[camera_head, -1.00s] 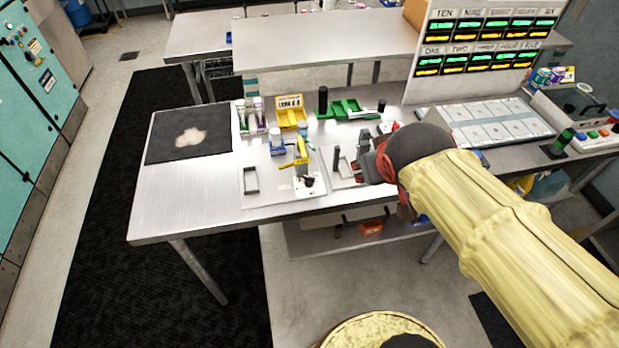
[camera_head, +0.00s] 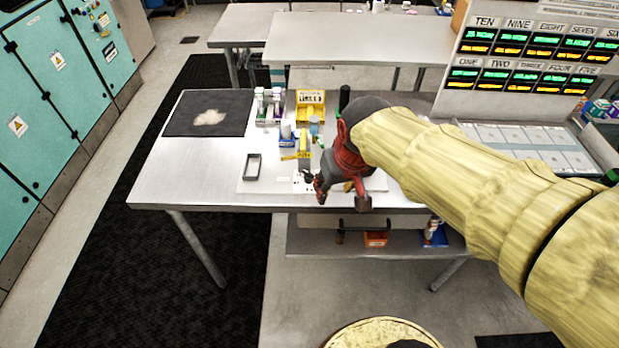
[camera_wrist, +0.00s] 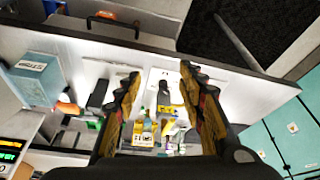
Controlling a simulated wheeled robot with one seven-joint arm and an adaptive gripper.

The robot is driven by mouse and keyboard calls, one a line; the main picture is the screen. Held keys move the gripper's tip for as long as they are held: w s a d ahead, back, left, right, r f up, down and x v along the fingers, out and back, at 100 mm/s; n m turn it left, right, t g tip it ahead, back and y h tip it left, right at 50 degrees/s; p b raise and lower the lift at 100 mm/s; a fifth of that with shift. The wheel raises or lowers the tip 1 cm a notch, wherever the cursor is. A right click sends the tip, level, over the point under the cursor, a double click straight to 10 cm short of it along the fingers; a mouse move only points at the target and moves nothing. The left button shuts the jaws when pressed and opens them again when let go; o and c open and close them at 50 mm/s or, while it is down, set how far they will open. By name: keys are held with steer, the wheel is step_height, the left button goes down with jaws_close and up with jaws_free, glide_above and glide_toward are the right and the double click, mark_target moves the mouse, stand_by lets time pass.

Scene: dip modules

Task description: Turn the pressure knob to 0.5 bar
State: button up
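My gripper (camera_head: 342,193) is open and empty near the front edge of the bench, over the right part of a pale board. In the wrist view its two fingers (camera_wrist: 160,80) are spread wide with the bench items seen between and beyond them. On the board a white plate (camera_head: 301,182) with small dark marks lies just left of the gripper, below a yellow-and-grey fixture (camera_head: 304,155). I cannot make out the pressure knob or its setting for certain. A small dark part (camera_wrist: 164,88) shows between the fingers in the wrist view. My arm hides the board's right side.
A black frame (camera_head: 253,167) stands left of the plate. A yellow bin (camera_head: 311,107) and a bottle rack (camera_head: 268,105) stand behind. A black mat (camera_head: 208,113) lies at the back left. The bench's front left (camera_head: 190,187) is clear. A drawer handle (camera_head: 366,228) sits below the edge.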

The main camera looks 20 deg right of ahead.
steer(key=b, duration=0.3)
glide_toward(309, 174)
step_height(309, 174, down, 2)
steer(key=x, duration=0.2)
steer(key=b+x, duration=0.1)
steer(key=x, duration=0.2)
steer(key=b+x, duration=0.1)
steer(key=x, duration=0.2)
steer(key=shift+w, duration=0.3)
steer(key=shift+r+t, duration=0.1)
steer(key=shift+t, duration=0.2)
steer(key=shift+c, duration=1.2)
steer(key=c, duration=0.7)
jaws_close()
